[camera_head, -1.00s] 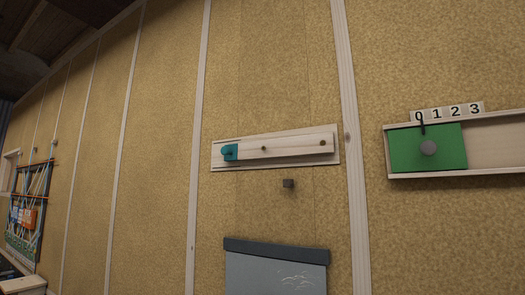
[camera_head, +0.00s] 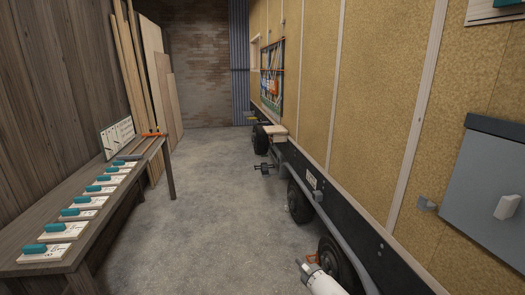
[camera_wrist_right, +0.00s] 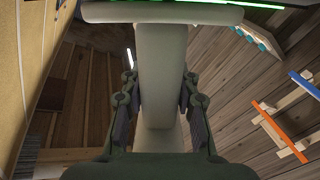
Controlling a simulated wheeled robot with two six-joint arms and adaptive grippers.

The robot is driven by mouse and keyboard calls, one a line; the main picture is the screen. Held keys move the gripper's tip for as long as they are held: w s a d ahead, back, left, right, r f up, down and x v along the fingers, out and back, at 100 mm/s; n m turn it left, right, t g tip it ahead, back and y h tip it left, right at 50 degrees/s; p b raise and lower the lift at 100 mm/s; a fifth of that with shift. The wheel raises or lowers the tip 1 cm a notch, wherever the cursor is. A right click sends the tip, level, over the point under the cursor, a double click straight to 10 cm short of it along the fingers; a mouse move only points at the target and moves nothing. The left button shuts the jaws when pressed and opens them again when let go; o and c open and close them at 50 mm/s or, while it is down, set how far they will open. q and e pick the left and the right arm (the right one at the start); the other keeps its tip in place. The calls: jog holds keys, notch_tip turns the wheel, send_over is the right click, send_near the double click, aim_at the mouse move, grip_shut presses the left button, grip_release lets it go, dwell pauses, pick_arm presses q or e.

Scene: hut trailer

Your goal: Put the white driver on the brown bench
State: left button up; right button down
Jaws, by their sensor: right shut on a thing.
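In the right wrist view my right gripper (camera_wrist_right: 160,105) is shut on a large pale, T-shaped thing (camera_wrist_right: 160,60), which I take to be the white driver. Its shaft runs between the two dark fingers, and its wide end lies at the top of the picture. Its lower end is partly hidden by the gripper. The brown bench (camera_head: 40,218) stands along the dark plank wall at the left of the head view, apart from the driver. My left gripper is not in view.
Several teal-handled things (camera_head: 76,211) on pale boards line the bench, with a marked panel (camera_head: 117,138) at its far end. Tall planks (camera_head: 135,90) lean beyond. The trailer (camera_head: 345,215) with wheels stands at right. Grey floor (camera_head: 205,205) between them is clear.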

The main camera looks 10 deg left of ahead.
jog(key=w+d+f+m+t+h, duration=0.1)
jog(key=h, duration=0.1)
jog(key=w+d+f+m+t+h, duration=0.1)
jog(key=w+d+m+h, duration=0.1)
jog(key=w+d+f+m+t+h, duration=0.1)
jog(key=w+d, duration=0.1)
jog(key=shift+f+t+h, duration=0.25)
jog(key=shift+t+h, duration=0.05)
jog(key=shift+h, duration=0.1)
jog(key=w+d+f+m+t+h, duration=0.1)
jog(key=d+f+m+h, duration=0.3)
jog(key=h, duration=0.2)
jog(key=shift+w+f, duration=0.3)
jog(key=shift+f, duration=0.1)
